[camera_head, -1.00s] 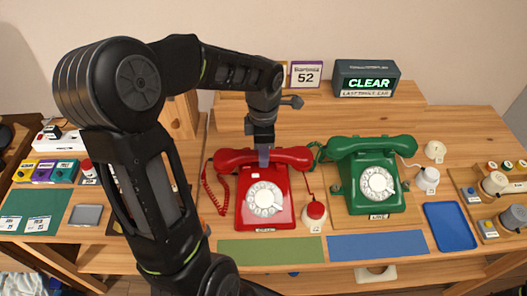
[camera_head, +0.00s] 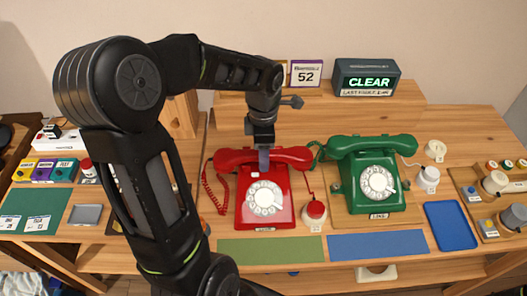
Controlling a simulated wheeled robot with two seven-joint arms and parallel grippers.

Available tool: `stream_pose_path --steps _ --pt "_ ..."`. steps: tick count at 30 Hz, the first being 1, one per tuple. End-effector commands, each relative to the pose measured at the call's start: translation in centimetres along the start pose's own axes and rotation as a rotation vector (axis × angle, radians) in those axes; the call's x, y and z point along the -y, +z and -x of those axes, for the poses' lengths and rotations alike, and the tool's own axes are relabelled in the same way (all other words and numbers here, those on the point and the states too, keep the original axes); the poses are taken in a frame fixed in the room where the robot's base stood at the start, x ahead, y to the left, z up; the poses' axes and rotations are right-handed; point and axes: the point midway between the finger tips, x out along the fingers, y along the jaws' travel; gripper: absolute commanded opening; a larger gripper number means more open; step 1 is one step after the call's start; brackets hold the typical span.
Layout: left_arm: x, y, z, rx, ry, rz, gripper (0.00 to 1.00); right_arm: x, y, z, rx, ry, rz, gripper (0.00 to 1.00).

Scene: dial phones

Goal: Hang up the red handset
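The red phone (camera_head: 265,207) stands at the middle of the table with its dial facing me. The red handset (camera_head: 290,154) lies across the top of the red phone, on its cradle as far as I can see. My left arm comes in from the left, and its gripper (camera_head: 263,160) points down at the middle of the handset. The finger overlaps the handset in this view; whether the fingers are closed around it is not clear. My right gripper does not show.
A green phone (camera_head: 377,182) with its handset on top stands to the right. A red-topped knob (camera_head: 315,213) sits between the phones. Green (camera_head: 270,247) and blue (camera_head: 378,245) mats lie in front. A lit CLEAR sign (camera_head: 367,80) stands at the back.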

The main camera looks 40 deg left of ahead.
Motion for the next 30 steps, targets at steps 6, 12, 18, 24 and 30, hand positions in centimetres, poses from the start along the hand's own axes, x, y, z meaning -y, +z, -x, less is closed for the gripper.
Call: stream_pose_path --steps 6,12,18,24,30 --pt "-0.1 0.1 2.8 0.003 0.006 0.000 0.54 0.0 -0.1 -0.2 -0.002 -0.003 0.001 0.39" --pt "-0.1 0.1 6.2 0.001 0.004 -0.001 0.54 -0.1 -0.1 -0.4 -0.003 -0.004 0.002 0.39" --pt "0.0 0.0 7.8 0.001 0.001 -0.001 0.54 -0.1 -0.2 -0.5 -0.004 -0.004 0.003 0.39" --pt "0.0 0.0 7.9 0.000 0.000 0.000 0.54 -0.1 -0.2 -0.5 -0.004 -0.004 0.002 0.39" --pt "0.0 0.0 7.8 0.000 0.001 0.000 0.54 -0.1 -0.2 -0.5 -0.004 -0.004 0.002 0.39"
